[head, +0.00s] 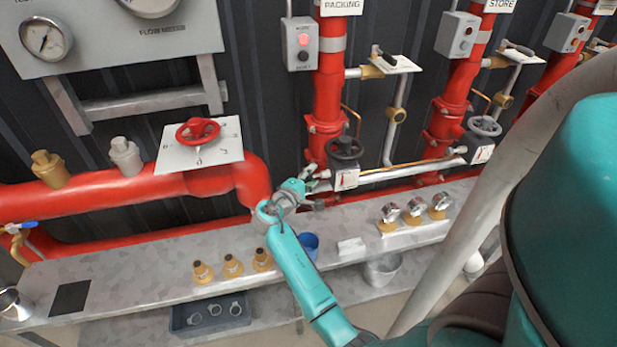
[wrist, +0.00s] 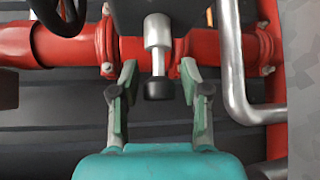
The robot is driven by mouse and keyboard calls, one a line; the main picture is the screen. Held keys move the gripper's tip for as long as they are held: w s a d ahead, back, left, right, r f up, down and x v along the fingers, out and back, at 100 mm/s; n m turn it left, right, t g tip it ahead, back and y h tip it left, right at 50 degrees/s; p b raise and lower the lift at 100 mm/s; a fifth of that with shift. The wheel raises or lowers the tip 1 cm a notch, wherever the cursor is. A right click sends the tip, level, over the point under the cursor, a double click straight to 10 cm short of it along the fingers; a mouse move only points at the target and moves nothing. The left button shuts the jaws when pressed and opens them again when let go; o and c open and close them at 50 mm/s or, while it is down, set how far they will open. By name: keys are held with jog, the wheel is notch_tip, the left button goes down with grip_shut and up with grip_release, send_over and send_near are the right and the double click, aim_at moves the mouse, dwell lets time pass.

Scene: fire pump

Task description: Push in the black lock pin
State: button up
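The lock pin (wrist: 157,40) shows in the wrist view as a silver shaft with a black knob (wrist: 158,89) at its lower end. My gripper (wrist: 159,68) is open, with one finger on each side of the pin and a visible gap to both. In the head view my gripper (head: 307,186) is at the left of the valve with the black handwheel (head: 345,148), by the white indicator plate (head: 346,180). The pin is too small to make out clearly there. The pin's upper end runs into a dark body in the wrist view.
The red flanged pipe (wrist: 60,45) runs behind the pin. A bent silver pipe (wrist: 234,70) stands right of my gripper. In the head view, the grey bench (head: 150,290) below holds brass fittings (head: 233,265), a blue cup (head: 309,245) and gauges (head: 415,208).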

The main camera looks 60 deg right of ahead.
jog(key=shift+a, duration=0.15)
jog(key=w+a+r, duration=0.1)
jog(key=a, duration=1)
jog(key=shift+a+r, duration=0.3)
jog(key=shift+r, duration=0.05)
